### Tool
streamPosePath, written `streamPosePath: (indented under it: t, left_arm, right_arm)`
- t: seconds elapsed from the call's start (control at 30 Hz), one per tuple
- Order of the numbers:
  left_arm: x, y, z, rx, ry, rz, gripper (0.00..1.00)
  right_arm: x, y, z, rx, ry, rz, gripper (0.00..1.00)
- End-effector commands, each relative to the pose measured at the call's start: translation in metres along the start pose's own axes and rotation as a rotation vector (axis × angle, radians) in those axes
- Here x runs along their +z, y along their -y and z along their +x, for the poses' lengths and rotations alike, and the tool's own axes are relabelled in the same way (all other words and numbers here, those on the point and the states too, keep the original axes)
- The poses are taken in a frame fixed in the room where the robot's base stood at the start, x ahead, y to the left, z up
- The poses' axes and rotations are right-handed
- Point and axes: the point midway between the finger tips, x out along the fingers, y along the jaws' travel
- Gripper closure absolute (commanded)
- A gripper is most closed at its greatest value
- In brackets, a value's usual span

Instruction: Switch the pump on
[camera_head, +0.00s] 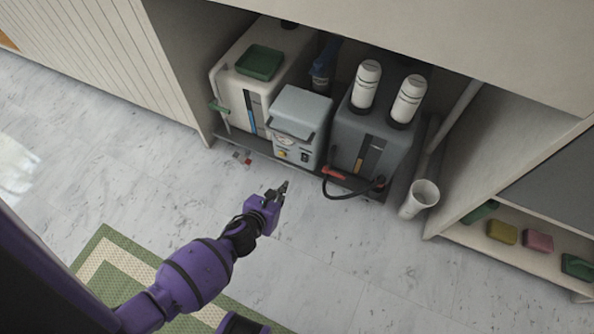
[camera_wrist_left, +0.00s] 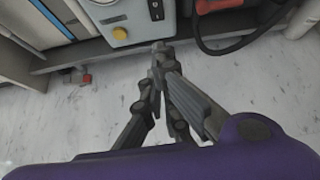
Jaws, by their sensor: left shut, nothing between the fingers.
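The pump (camera_head: 297,125) is a grey box in the middle of the low shelf under the counter. Its front panel carries a round gauge, a yellow knob (camera_head: 282,153) and a dark switch (camera_head: 305,157). In the left wrist view the yellow knob (camera_wrist_left: 120,33) and the dark switch (camera_wrist_left: 156,10) show at the top. My left gripper (camera_head: 284,187) is shut and empty, in front of and below the panel, apart from it. In the left wrist view its fingertips (camera_wrist_left: 158,48) meet just below the switch. The switch's position is too small to tell.
A white tank (camera_head: 235,92) with a green tray stands left of the pump. A dark grey unit (camera_head: 371,143) with two white cylinders stands right. A black hose with a red handle (camera_head: 333,173) loops out in front. A white tube (camera_head: 424,193) stands right.

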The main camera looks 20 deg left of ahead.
Motion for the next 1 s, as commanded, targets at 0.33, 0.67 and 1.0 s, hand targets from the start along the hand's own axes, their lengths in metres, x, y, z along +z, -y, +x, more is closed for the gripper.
streamPosePath:
  t: [0.33, 0.67, 1.0]
  left_arm:
    - [-0.004, 0.001, 0.041, 0.000, -0.001, 0.036, 1.00]
    - [-0.001, 0.001, 0.109, 0.000, -0.001, 0.033, 1.00]
    - [0.017, 0.000, 0.135, 0.001, -0.002, 0.033, 1.00]
  right_arm:
    - [0.008, -0.001, 0.018, -0.006, 0.014, -0.017, 0.60]
    - [0.017, -0.003, 0.047, -0.016, 0.033, -0.050, 0.60]
    - [0.017, -0.002, 0.057, -0.018, 0.031, -0.052, 0.60]
